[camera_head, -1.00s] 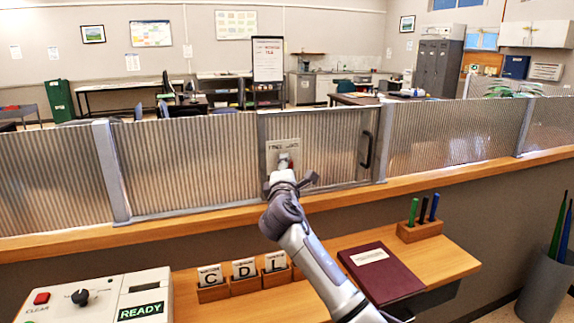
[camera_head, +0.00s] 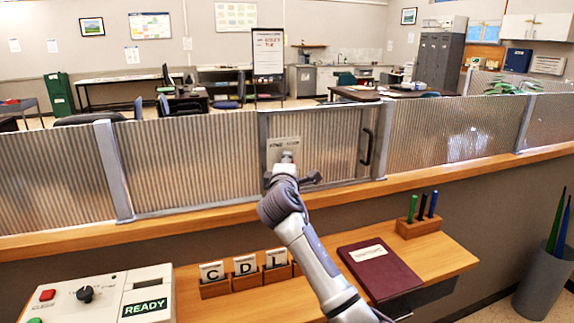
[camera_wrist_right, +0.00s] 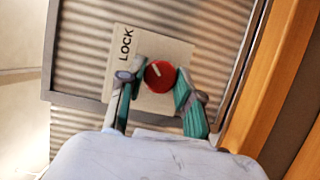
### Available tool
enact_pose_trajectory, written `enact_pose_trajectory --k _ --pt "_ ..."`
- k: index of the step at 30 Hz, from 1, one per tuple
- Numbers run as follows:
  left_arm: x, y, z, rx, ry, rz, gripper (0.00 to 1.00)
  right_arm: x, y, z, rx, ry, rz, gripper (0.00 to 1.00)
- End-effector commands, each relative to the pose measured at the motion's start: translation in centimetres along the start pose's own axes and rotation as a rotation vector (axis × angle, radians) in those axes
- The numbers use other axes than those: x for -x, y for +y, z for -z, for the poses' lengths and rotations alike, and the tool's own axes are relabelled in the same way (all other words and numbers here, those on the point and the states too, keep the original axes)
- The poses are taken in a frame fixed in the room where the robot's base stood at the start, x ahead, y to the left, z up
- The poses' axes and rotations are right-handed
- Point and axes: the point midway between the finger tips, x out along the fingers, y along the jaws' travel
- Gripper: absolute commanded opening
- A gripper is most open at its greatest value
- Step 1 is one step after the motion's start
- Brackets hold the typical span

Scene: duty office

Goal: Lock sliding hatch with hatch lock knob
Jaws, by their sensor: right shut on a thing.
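The sliding hatch (camera_head: 335,150) is a ribbed translucent panel in a grey frame, with a dark upright handle (camera_head: 367,147) near its right side. It stands level with the neighbouring panels. A pale plate marked LOCK (camera_wrist_right: 118,78) is on the hatch's left part. On it is the round red hatch lock knob (camera_wrist_right: 159,74) with a pale pointer mark. My right gripper (camera_wrist_right: 157,88) is shut on the knob, its green-sided fingers on either side. In the head view my right gripper (camera_head: 287,166) hides most of the knob. My left gripper is not in view.
A wooden counter ledge (camera_head: 430,178) runs below the hatch. On the lower desk are a READY box (camera_head: 100,295), letter card holders (camera_head: 245,280), a maroon book (camera_head: 380,265) and a pen holder (camera_head: 420,226). The office behind has desks.

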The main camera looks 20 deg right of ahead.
Motion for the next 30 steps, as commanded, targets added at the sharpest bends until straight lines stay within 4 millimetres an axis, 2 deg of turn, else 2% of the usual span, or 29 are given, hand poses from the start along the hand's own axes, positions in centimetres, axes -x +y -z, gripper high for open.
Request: enact_pose_trajectory --k 2,3,7,16,20,23,30 --pt "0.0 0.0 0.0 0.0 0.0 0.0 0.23 0.0 -0.2 0.0 -0.001 -0.001 0.004 0.0" --pt "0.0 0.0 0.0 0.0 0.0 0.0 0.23 0.0 -0.2 0.0 -0.001 -0.001 0.004 0.36" --pt "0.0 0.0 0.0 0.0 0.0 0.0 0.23 0.0 -0.2 0.0 0.0 -0.001 0.003 0.58" --pt "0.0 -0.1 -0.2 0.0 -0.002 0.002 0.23 0.0 -0.1 0.0 0.001 0.0 0.001 0.59" --pt "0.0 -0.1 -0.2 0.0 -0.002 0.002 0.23 0.8 0.0 0.1 0.001 0.001 -0.001 0.59" --pt "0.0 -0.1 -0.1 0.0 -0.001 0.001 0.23 2.4 -0.1 0.1 0.0 0.002 -0.001 0.59" --pt "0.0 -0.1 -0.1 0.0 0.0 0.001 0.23 7.6 -0.1 0.1 -0.001 0.002 0.0 0.59"
